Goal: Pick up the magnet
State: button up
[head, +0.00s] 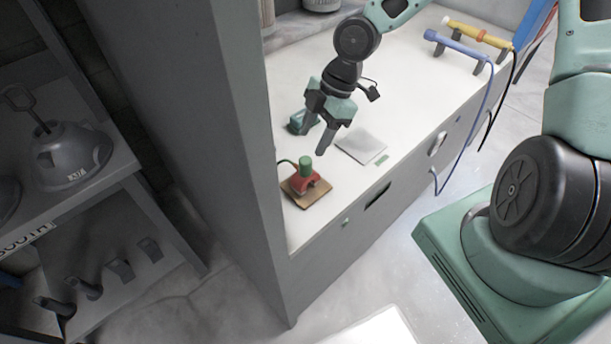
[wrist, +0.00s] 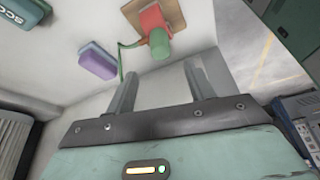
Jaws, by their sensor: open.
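What looks like the magnet (head: 302,180) is a red body with a green cylinder on top and a green wire at its side. It stands on a small brown wooden base (head: 310,196) near the front left of the white counter. In the wrist view the magnet (wrist: 152,20) and its green cylinder (wrist: 158,46) show at the top, beyond the fingertips. My gripper (head: 312,141) is open and empty above the counter, a little behind and right of the magnet. Its two fingers (wrist: 162,82) point toward the magnet without touching it.
A teal block-like object (head: 297,122) lies on the counter behind my gripper; the wrist view shows a purple-topped block (wrist: 97,60). A pale flat square (head: 362,146) lies to the right. Blue and yellow handled tools (head: 458,44) rest at the back right. A tall grey panel (head: 205,130) borders the counter's left.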

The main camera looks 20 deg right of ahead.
aim_at(307, 159)
jog(key=x, duration=0.2)
jog(key=shift+a+f, duration=0.1)
jog(key=shift+f, duration=0.3)
jog(key=shift+d+b+x, duration=0.15)
jog(key=shift+b+x, duration=0.05)
jog(key=shift+x, duration=1.1)
jog(key=shift+d+b+x, duration=0.15)
jog(key=shift+x, duration=1.15)
jog(key=shift+s+f, duration=0.1)
jog(key=shift+s, duration=0.05)
grip_shut()
